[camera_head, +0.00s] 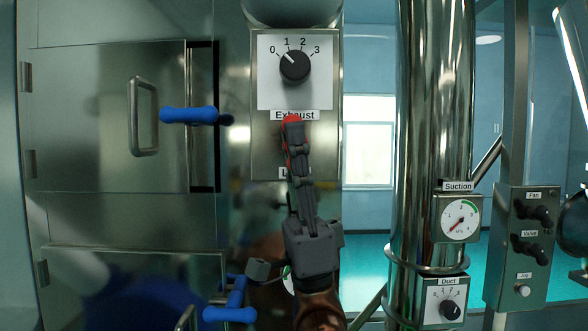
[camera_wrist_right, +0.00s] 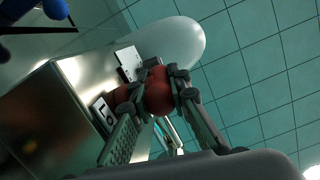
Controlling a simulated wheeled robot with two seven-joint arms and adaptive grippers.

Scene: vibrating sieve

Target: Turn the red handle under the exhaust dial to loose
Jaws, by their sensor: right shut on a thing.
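The exhaust dial (camera_head: 295,66) is a black knob on a white plate marked 0 to 3, and its pointer is near 1. The red handle (camera_head: 292,122) is just below the "Exhaust" label (camera_head: 294,115), mostly hidden by my right gripper (camera_head: 295,135). In the right wrist view the red handle (camera_wrist_right: 158,88) is a rounded shape between the two fingers of my right gripper (camera_wrist_right: 157,95), which is shut on it. A lower label under the handle is mostly covered by the gripper. My left gripper is in neither view.
A steel door with a blue handle (camera_head: 190,115) is at left, and another blue handle (camera_head: 232,303) is below. A shiny vertical pipe (camera_head: 426,130) stands to the right, with a suction gauge (camera_head: 459,218), a duct dial (camera_head: 450,309) and a fan and valve panel (camera_head: 525,245).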

